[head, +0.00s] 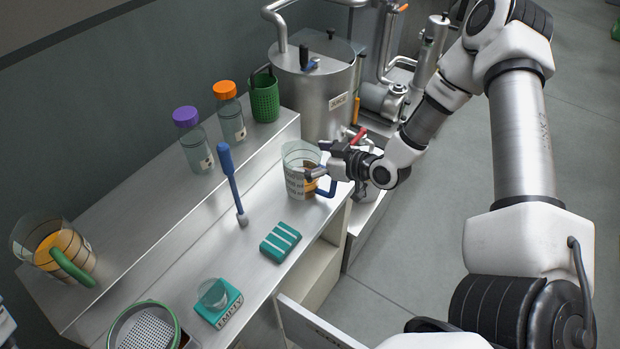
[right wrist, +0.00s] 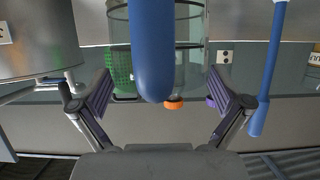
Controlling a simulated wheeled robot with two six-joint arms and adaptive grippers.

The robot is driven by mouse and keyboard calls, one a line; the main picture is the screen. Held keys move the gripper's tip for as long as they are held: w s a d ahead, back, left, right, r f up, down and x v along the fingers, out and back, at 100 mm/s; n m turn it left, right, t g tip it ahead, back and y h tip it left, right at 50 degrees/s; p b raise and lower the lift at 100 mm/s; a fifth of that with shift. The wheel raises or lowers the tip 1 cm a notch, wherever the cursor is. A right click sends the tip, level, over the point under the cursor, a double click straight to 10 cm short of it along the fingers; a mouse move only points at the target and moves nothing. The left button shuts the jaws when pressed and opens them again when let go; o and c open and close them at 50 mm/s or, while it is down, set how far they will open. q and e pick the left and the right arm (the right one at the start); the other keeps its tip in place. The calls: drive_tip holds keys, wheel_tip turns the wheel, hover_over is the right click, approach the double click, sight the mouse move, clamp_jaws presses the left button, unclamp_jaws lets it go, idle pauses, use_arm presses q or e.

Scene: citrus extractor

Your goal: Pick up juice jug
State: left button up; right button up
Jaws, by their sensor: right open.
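A clear jug (head: 294,182) with a blue handle (head: 329,187) stands upright at the right end of the steel counter, with amber juice low inside. My right gripper (head: 317,161) is open at the jug's handle side. In the right wrist view the blue handle (right wrist: 151,50) stands between the two spread fingers, and the clear jug (right wrist: 187,45) is behind it. I cannot tell whether either finger touches the handle. A second jug (head: 55,250), with a green handle and orange juice, stands at the far left.
A blue-handled tool (head: 230,180) stands upright left of the blue-handled jug. A teal ribbed block (head: 281,242) lies in front. Bottles with purple (head: 186,117) and orange (head: 225,90) caps and a green basket (head: 264,97) stand on the raised shelf. A steel tank (head: 315,85) is behind.

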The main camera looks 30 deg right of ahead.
drive_tip(key=shift+w+a+f, duration=0.1)
drive_tip(key=shift+w, duration=0.1)
drive_tip(key=shift+s, duration=0.1)
drive_tip(key=c, duration=1.5)
drive_tip(key=shift+c, duration=0.2)
